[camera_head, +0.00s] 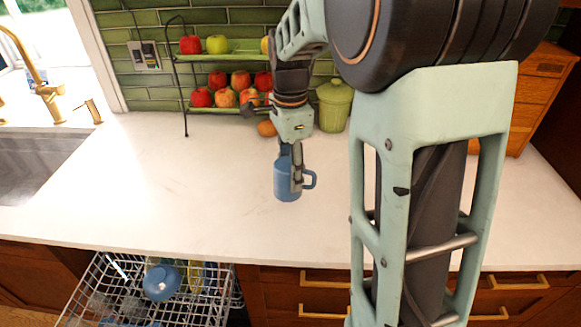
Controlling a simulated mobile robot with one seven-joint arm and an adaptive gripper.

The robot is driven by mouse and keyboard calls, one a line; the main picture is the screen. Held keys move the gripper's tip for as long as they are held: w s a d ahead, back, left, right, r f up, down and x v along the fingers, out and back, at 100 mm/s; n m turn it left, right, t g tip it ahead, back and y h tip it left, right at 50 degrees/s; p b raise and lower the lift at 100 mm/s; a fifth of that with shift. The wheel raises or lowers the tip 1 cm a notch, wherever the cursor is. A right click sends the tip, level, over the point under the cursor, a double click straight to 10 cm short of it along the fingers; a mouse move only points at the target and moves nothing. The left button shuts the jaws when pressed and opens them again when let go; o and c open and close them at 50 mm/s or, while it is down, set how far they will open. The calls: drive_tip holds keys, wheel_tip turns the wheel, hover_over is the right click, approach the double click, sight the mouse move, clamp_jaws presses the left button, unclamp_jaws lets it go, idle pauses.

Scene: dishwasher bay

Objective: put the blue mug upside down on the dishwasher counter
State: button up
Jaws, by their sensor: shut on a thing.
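The blue mug (283,184) is over the white dishwasher counter (190,175), with its handle pointing right. My gripper (296,172) reaches down from above and is shut on the mug, with one finger visible across its near side by the handle. The other finger is mostly hidden. The mug looks roughly upright along its axis, but I cannot tell which end is its opening. I also cannot tell whether it touches the counter.
A dish rack (207,310) with another blue item (162,282) is pulled out below the counter's front edge. A two-tier fruit stand (184,75) and green canister (334,105) stand behind. A sink (35,165) is left. The counter left of the mug is clear.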

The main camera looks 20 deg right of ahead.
drive_tip(key=shift+f+b, duration=3.7)
drive_tip(key=shift+f, duration=1.9)
drive_tip(key=shift+f+b, duration=0.35)
drive_tip(key=shift+f, duration=0.25)
drive_tip(key=o, duration=1.2)
drive_tip(key=shift+r, duration=0.1)
